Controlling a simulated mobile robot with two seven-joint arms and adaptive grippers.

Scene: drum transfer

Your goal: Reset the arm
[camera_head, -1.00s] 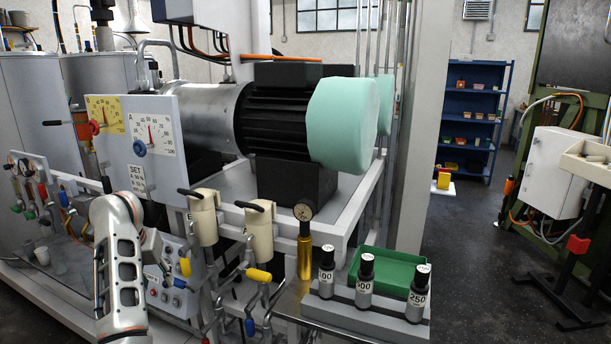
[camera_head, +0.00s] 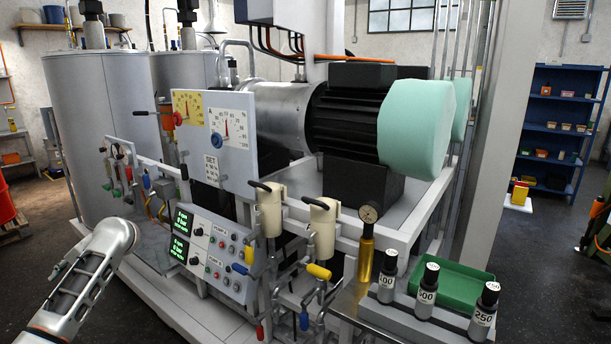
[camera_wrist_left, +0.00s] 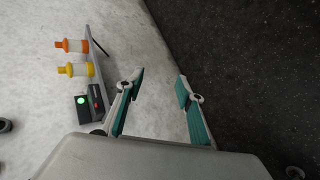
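My left arm (camera_head: 85,275) comes in at the lower left of the head view, in front of the machine and apart from its panels. The left gripper is not visible in the head view. In the left wrist view the left gripper (camera_wrist_left: 160,95) has its two teal-padded fingers spread apart with nothing between them. Pale floor and dark speckled floor lie beyond the fingers. My right arm and right gripper do not show in either view.
A control panel (camera_head: 211,257) and gauge board (camera_head: 222,135) face me. The wrist view shows orange and yellow fittings (camera_wrist_left: 75,58) at left.

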